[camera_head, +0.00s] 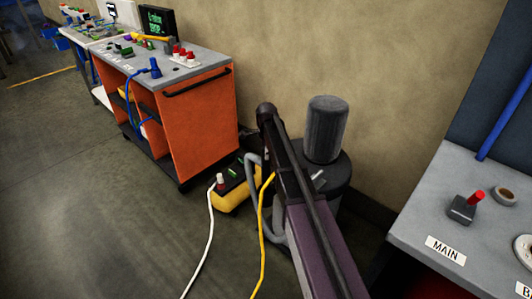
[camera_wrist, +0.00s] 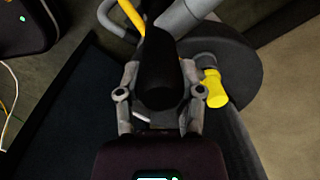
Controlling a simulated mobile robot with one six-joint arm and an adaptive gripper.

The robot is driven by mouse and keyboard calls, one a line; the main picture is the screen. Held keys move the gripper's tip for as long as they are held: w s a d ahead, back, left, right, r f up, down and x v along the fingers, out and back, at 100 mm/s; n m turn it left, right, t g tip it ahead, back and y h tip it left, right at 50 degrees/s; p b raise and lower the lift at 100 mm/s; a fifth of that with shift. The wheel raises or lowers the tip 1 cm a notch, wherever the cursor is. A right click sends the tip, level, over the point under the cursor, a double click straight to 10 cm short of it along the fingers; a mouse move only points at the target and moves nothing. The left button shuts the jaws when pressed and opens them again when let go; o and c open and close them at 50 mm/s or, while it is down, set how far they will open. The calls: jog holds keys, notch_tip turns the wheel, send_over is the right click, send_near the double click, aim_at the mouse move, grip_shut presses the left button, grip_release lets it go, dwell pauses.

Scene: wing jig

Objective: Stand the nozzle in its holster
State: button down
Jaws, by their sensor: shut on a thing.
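In the wrist view my gripper (camera_wrist: 158,92) is shut on a black, blunt-ended piece (camera_wrist: 158,55), which looks like the nozzle. It sits between the two grey fingers and points away from the palm. A thick grey hose (camera_wrist: 187,14) runs just beyond it; whether they join is hidden. In the head view the hose (camera_head: 253,168) loops beside a dark round drum with a grey cylinder (camera_head: 326,130) on top. My arm hides the gripper and nozzle there. I cannot tell for sure which thing is the holster.
A yellow stub (camera_wrist: 215,89) lies close right of my gripper. An orange cart (camera_head: 196,118) stands at the back left. A yellow power box (camera_head: 233,195) and cords lie on the floor. A grey bench (camera_head: 410,220) is at right. The left floor is clear.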

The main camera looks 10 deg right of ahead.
jog(key=shift+f+b, duration=0.95)
jog(key=shift+f, duration=0.05)
jog(key=shift+c, duration=0.8)
grip_release()
jog(key=shift+r, duration=0.25)
notch_tip(320, 180, up, 24)
jog(key=w+t+p, duration=0.1)
jog(key=w+p, duration=0.1)
jog(key=p, duration=2.1)
jog(key=shift+w+d+f+t+p, duration=0.25)
jog(key=shift+w+t+p, duration=0.05)
jog(key=shift+p, duration=0.1)
